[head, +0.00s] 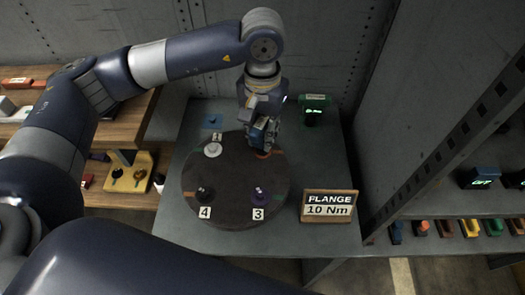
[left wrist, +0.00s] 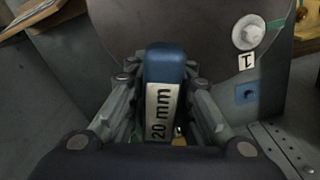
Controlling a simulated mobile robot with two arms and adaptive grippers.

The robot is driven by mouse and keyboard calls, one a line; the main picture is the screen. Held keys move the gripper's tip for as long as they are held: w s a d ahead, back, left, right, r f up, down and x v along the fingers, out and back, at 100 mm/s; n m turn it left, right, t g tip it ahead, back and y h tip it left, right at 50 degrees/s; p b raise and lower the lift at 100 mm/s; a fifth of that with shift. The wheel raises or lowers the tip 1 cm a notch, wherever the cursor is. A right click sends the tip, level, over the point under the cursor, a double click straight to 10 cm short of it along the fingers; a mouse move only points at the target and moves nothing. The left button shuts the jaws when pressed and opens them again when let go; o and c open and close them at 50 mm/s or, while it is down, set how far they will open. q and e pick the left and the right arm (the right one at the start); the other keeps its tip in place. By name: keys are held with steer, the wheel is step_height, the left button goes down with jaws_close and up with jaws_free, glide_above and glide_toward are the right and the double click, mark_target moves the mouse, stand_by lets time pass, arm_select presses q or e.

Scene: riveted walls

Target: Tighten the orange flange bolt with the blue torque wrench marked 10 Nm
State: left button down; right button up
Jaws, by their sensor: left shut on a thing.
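My left gripper (head: 262,132) is shut on a blue tool (head: 259,136) above the far right part of a round dark flange (head: 232,176). In the left wrist view the blue tool (left wrist: 165,65) sits between both fingers and its white label reads "20 mm"; no 10 Nm mark shows on it. The orange bolt (head: 263,155) shows just below the tool, partly hidden; I cannot tell whether they touch. My right gripper is out of view.
A sign (head: 328,206) reads "FLANGE 10 Nm" on the grey table (head: 325,160). A green device (head: 314,108) with a lit display stands at the back. Wooden shelves (head: 128,125) are left. A right rack (head: 440,233) holds devices and several coloured pieces.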

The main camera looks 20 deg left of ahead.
arm_select(q)
steer(key=shift+f+m, duration=0.1)
steer(key=shift+m, duration=0.2)
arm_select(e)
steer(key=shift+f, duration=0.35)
arm_select(q)
steer(key=shift+b, duration=0.35)
steer(key=shift+m+b, duration=0.35)
steer(key=shift+m, duration=0.05)
steer(key=shift+m+b, duration=0.4)
steer(key=shift+m, duration=0.3)
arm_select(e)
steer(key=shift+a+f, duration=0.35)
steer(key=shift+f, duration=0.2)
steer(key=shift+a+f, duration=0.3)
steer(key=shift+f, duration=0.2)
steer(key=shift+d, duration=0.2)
